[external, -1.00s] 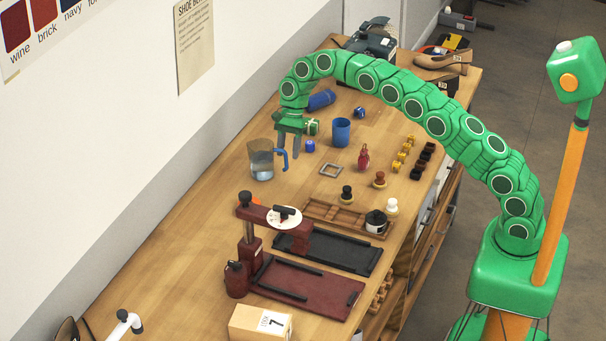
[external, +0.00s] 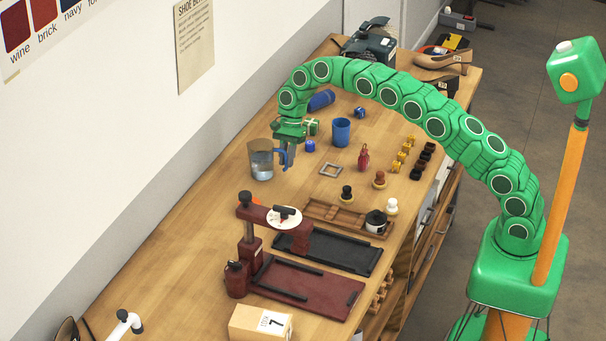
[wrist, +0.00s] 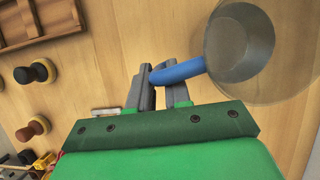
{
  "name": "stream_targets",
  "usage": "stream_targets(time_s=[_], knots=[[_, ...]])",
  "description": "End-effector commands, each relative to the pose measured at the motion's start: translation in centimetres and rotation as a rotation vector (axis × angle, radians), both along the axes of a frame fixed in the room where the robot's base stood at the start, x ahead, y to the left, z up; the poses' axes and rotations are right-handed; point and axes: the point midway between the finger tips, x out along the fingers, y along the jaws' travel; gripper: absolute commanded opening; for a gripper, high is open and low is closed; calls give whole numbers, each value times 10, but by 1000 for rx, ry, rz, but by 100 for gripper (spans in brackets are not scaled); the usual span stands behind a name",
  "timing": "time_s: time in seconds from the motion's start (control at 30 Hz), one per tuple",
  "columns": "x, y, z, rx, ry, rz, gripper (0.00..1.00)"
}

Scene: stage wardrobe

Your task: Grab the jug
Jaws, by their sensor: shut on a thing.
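The jug (external: 261,160) is clear with a blue handle, and stands upright on the wooden bench near the wall side. It also shows in the wrist view (wrist: 238,45), at the upper right, with its blue handle (wrist: 178,71) reaching between my fingers. My gripper (external: 288,160) is at the right side of the jug, pointing down, with its fingers shut on the handle. In the wrist view my gripper's grey fingers (wrist: 163,84) lie on either side of the handle.
A dark red press (external: 250,235) stands in front. Bare bench lies to the left of the jug.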

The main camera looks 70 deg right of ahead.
Motion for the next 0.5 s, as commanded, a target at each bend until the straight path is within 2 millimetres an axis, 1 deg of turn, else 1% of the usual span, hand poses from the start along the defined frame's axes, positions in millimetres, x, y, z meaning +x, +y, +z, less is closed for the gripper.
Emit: stream_targets(time_s=[0.3, 0.5], knots=[[0, 0, 1, 0, 0, 0, 0], [0, 0, 5, 0, 0, 1, 0]])
